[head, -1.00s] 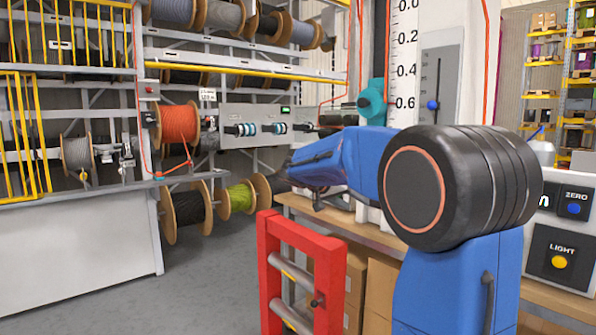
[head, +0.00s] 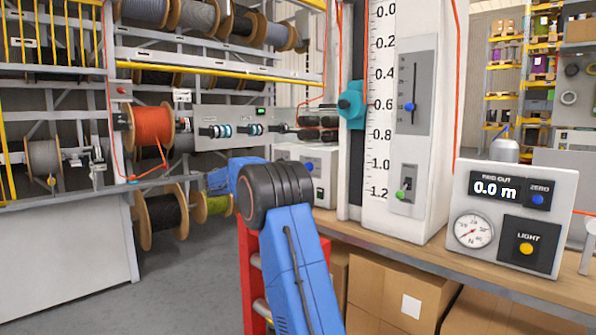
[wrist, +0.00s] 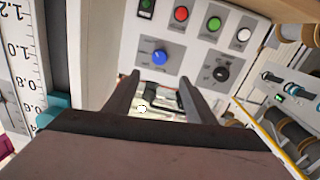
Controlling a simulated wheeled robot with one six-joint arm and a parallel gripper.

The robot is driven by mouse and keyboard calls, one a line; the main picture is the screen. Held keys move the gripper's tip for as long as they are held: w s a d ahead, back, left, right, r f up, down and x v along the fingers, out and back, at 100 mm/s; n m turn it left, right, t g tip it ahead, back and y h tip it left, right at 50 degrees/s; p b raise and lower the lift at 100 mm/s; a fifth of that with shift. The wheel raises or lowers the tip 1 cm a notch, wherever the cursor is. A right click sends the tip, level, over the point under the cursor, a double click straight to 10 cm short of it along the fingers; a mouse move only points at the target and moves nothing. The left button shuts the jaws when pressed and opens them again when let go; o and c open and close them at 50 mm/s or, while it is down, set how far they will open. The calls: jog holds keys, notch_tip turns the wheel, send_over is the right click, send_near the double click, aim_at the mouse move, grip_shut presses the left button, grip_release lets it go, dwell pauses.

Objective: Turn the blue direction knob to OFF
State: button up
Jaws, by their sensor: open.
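The blue direction knob (wrist: 160,57) sits on a grey plate on the white control panel in the wrist view. It also shows on the white box (head: 290,152) on the bench in the head view, as a small blue knob (head: 309,164). Its pointer position is too small to read. My gripper (wrist: 160,77) is open and empty, its two dark fingers reaching toward the panel below the knob in the picture. I cannot tell the exact gap to the panel. In the head view my gripper is hidden behind my blue arm.
A black knob (wrist: 221,74) stands right of the blue one. Red (wrist: 181,14), green and white buttons line the panel. A tall measuring scale (head: 381,110) stands right of the box in the head view.

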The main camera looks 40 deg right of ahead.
jog(key=d, duration=1.6)
jog(key=shift+w+d, duration=0.2)
jog(key=shift+w, duration=0.1)
jog(key=c, duration=1)
